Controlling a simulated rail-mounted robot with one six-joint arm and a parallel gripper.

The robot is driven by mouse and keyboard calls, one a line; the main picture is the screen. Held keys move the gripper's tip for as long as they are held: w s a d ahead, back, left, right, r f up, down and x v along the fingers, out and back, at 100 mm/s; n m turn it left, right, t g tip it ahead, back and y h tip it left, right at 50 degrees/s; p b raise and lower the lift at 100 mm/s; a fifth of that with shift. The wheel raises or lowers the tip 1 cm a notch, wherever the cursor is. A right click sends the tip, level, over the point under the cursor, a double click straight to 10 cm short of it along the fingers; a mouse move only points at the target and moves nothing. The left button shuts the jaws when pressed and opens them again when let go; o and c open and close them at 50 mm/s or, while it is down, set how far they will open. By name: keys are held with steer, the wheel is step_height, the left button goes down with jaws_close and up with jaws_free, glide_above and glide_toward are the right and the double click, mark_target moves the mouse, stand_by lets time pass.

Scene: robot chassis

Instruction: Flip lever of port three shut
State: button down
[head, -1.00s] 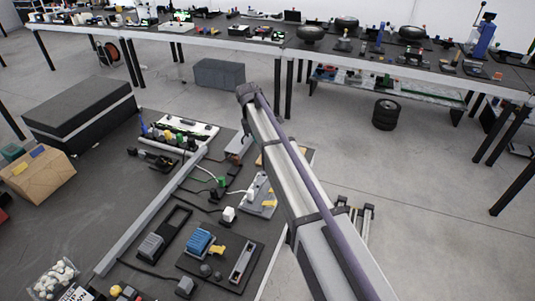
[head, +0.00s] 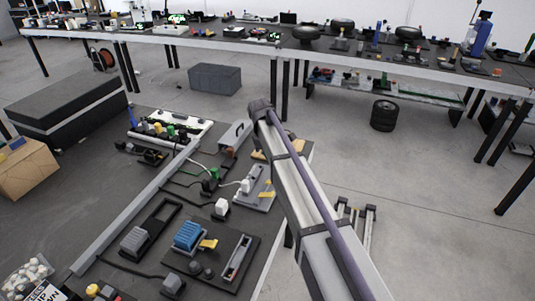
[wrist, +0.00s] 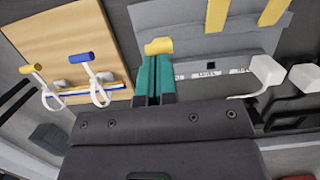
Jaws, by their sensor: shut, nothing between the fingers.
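A grey port panel (wrist: 185,45) fills the upper middle of the wrist view, with small white labels along its near edge. Two yellow levers (wrist: 217,14) (wrist: 273,11) lie along its far part. A third yellow lever end (wrist: 158,46) shows right at my gripper's teal fingertips (wrist: 156,60). The fingers are shut with nothing between them; whether they touch this lever I cannot tell. A white plug (wrist: 266,72) sits at the panel's right. In the head view the grey panel (head: 257,181) stands left of my arm, which hides most of my gripper.
A wooden board (wrist: 65,40) with blue-handled and yellow-handled white hooks stands left of the fingers. Another white plug (wrist: 304,78) is at the right. A blue connector (head: 188,236) and a white plug (head: 221,208) lie nearer. Open floor is to the right.

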steer(key=shift+s+d+y, duration=0.15)
steer(key=shift+d+y, duration=0.15)
steer(key=shift+y, duration=0.2)
steer(key=shift+s+d+t, duration=0.15)
steer(key=shift+t, duration=0.15)
